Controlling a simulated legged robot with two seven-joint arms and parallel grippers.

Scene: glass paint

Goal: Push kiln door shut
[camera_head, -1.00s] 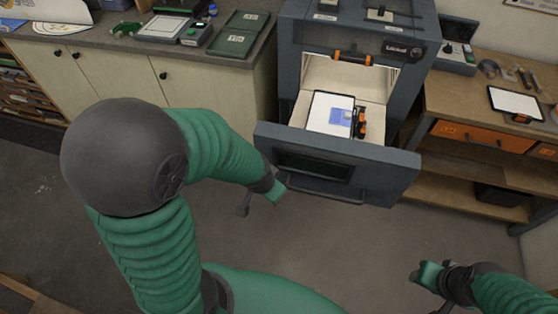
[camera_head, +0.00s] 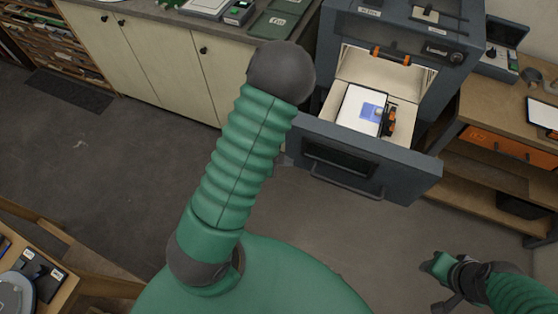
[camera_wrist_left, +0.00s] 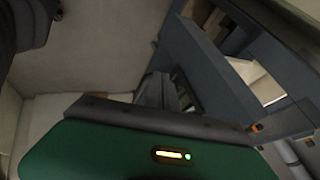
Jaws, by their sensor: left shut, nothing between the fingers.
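The kiln (camera_head: 425,75) is blue-grey, at the upper right in the head view. Its door (camera_head: 400,180), a thick panel with a dark window and a bar handle (camera_head: 345,183), stands out in front of the lit chamber, open. A white panel with a blue patch (camera_head: 362,107) lies inside behind the door. In the left wrist view my left gripper (camera_wrist_left: 168,93) is shut and empty, close to a blue-grey panel, seemingly the door (camera_wrist_left: 205,65); contact is unclear. My right gripper (camera_head: 435,270) is low at the right, away from the door.
A counter with pale cabinets (camera_head: 165,65) stands left of the kiln. A wooden bench with orange drawers (camera_head: 505,145) stands to its right. A wooden unit (camera_head: 40,265) is at the lower left. The floor in front of the door is clear.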

